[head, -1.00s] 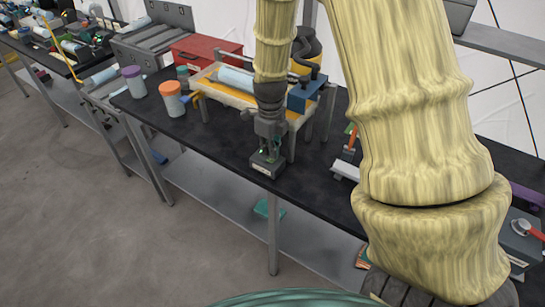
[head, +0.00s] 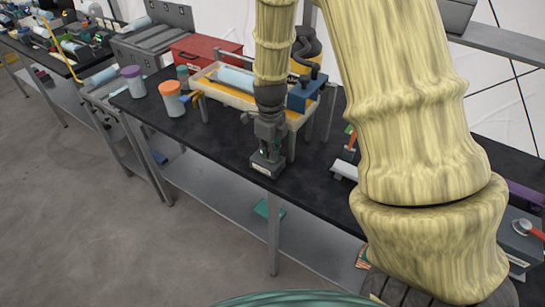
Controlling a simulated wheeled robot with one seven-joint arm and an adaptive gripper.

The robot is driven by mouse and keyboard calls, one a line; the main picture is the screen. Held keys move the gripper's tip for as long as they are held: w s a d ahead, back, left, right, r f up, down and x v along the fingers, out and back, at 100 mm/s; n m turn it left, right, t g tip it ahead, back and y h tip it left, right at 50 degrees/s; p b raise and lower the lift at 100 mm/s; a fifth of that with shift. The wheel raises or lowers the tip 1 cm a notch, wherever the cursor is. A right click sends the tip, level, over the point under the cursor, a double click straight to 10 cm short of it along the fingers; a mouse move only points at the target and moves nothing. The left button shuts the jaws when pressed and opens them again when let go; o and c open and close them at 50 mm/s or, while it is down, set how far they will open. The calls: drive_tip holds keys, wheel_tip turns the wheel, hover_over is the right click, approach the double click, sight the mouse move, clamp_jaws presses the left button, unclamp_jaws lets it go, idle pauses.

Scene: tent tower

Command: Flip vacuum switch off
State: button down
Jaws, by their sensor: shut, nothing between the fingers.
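The vacuum switch appears to be a small dark grey box (head: 267,166) with a pale label on its front and a small green light on top. It sits near the front edge of the black table. My gripper (head: 266,150) points down right over the box, shut and empty, with its fingertips at or very near the box top. The fingers cover much of the box top, so the switch lever and its position cannot be made out.
A tray on legs (head: 219,91) holding a pale blue cylinder stands behind my gripper. An orange-lidded jar (head: 173,100) and a purple-lidded jar (head: 133,82) stand left. A red box (head: 205,50) is further back. Bare black tabletop lies around the switch box.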

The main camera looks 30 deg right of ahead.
drive_tip(key=shift+f, duration=0.6)
idle(0.4)
drive_tip(key=shift+r+p, duration=3.1)
drive_tip(key=shift+r, duration=0.45)
